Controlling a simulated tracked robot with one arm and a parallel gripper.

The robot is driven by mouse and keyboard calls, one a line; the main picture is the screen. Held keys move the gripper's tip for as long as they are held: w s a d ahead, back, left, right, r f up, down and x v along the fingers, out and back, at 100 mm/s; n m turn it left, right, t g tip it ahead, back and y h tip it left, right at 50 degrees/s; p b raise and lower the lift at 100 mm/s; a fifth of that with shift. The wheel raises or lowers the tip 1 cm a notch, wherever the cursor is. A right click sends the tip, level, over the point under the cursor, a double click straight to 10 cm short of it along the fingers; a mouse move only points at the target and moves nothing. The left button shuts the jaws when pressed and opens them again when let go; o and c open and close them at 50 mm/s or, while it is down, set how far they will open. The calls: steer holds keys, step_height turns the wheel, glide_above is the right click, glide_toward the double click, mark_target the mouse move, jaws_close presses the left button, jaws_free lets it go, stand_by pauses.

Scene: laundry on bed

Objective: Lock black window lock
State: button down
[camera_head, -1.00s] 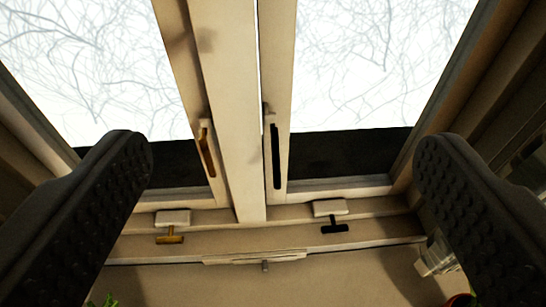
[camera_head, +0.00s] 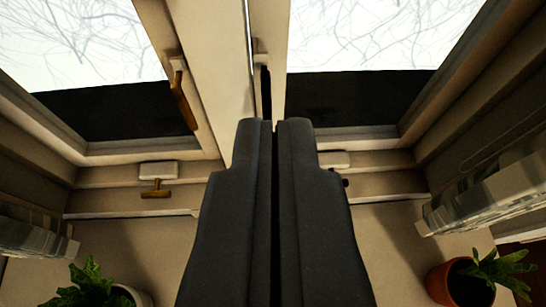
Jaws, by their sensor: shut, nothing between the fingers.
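My gripper (camera_head: 275,125) is shut and empty, its two dark fingers pressed together in the middle of the view. The black T-shaped window lock on the sill at the right is almost fully hidden behind the right finger; only a small dark end (camera_head: 345,183) shows beside it. Its pale mounting block (camera_head: 335,159) is partly hidden too. A black upright window handle (camera_head: 265,90) shows just above the fingertips, on the right sash, its lower part hidden. I cannot tell whether the fingers touch the lock.
A brass upright handle (camera_head: 182,100) is on the left sash, with a brass T-shaped lock (camera_head: 156,190) below it. Potted plants stand at lower left (camera_head: 88,287) and lower right (camera_head: 485,277). Folded blinds or curtains (camera_head: 490,195) are at the right.

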mark_target(267, 105)
steer(key=w+f+g+p, duration=0.3)
steer(key=f+p, duration=0.3)
steer(key=f, duration=0.3)
steer(key=shift+n+g+y+p, duration=0.35)
steer(key=shift+n+g+y, duration=0.05)
steer(key=shift+w, duration=0.1)
steer(key=d+p+x, duration=0.1)
steer(key=p+x, duration=0.1)
steer(key=x, duration=1.1)
steer(key=shift+w+a+f+p, duration=0.3)
steer(key=shift+a+f+p, duration=0.05)
steer(key=shift+a+p, duration=0.05)
steer(key=shift+f+b, duration=0.2)
steer(key=shift+b, duration=0.1)
